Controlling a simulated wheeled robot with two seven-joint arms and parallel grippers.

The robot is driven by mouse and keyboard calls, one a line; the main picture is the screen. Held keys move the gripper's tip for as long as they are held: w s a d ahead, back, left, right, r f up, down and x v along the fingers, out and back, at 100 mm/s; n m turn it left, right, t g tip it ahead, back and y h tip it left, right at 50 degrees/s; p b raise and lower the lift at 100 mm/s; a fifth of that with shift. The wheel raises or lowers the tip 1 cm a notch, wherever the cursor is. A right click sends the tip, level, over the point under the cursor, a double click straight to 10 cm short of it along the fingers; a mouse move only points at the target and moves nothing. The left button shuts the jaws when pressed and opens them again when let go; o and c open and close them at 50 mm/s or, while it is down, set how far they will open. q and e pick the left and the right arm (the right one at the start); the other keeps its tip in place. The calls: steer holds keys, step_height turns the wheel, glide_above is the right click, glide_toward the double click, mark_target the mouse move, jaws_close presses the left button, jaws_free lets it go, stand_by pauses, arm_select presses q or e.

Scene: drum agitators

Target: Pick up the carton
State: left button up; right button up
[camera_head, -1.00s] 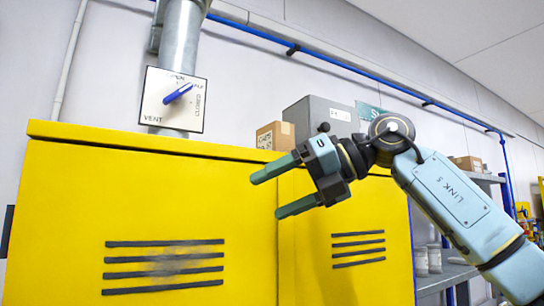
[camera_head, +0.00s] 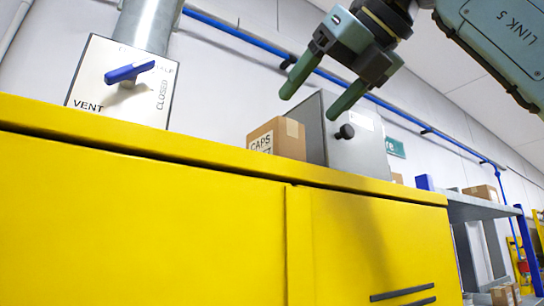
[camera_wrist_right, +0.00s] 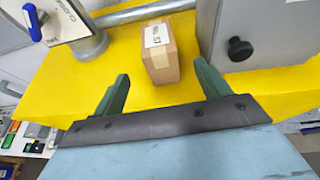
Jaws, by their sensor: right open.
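The carton (camera_head: 276,138) is a small brown cardboard box with a white label reading "CAPS". It stands on top of the yellow cabinet (camera_head: 150,215), left of a grey metal box. My right gripper (camera_head: 308,106) is open and empty, above and to the right of the carton in the head view. In the right wrist view the carton (camera_wrist_right: 160,52) lies beyond the two green fingertips (camera_wrist_right: 163,84), roughly centred between them and not touched. My left gripper is in neither view.
The grey metal box (camera_head: 343,137) with a black knob stands close right of the carton. A vent panel with a blue handle (camera_head: 130,71) and a pipe stand to the left. Shelves with other cartons (camera_head: 482,192) are at the right. The cabinet top around the carton's front is clear.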

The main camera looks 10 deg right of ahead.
mark_target(293, 126)
steer(key=x, duration=0.4)
steer(key=shift+w+a+f, duration=0.25)
steer(key=shift+w+f, duration=0.05)
steer(key=shift+w, duration=0.3)
steer(key=shift+p+x, duration=0.45)
steer(key=shift+x, duration=0.35)
steer(key=p+x, duration=0.1)
steer(key=x, duration=0.3)
steer(key=shift+s, duration=0.1)
steer(key=shift+w+a+f, duration=0.1)
steer(key=shift+w+f, duration=0.1)
steer(key=shift+s, duration=0.1)
steer(key=shift+c, duration=0.2)
steer(key=c, duration=1.1)
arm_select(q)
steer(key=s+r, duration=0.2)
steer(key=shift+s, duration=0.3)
